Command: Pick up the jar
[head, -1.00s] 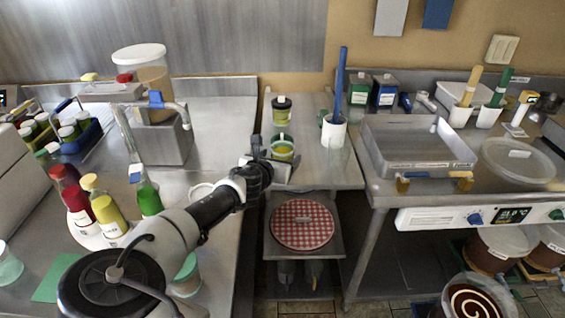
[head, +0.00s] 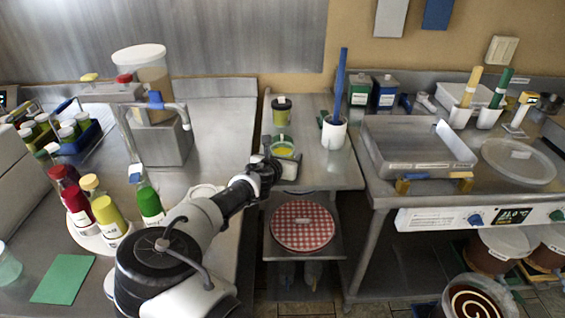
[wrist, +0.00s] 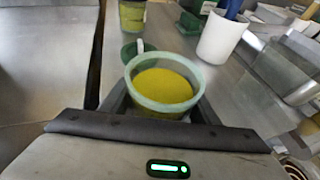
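The open jar (head: 284,150) with a pale green rim and yellow contents stands upright on the narrow metal table; in the wrist view the jar (wrist: 162,88) sits just ahead of the palm. My gripper (head: 284,163) is low around it, one finger on each side below the rim. The fingers are spread wide, and I see no clear grip; contact with the jar's sides is hard to make out. A second yellow jar (head: 282,113) with a dark lid stands farther back, apart from my gripper.
A green round item (wrist: 132,52) with a pale handle is right behind the open jar. A white cup (head: 333,133) holding a blue-handled tool stands to the right. A metal tray (head: 415,147) is on the right counter. A red checked round item (head: 302,226) lies on the lower shelf.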

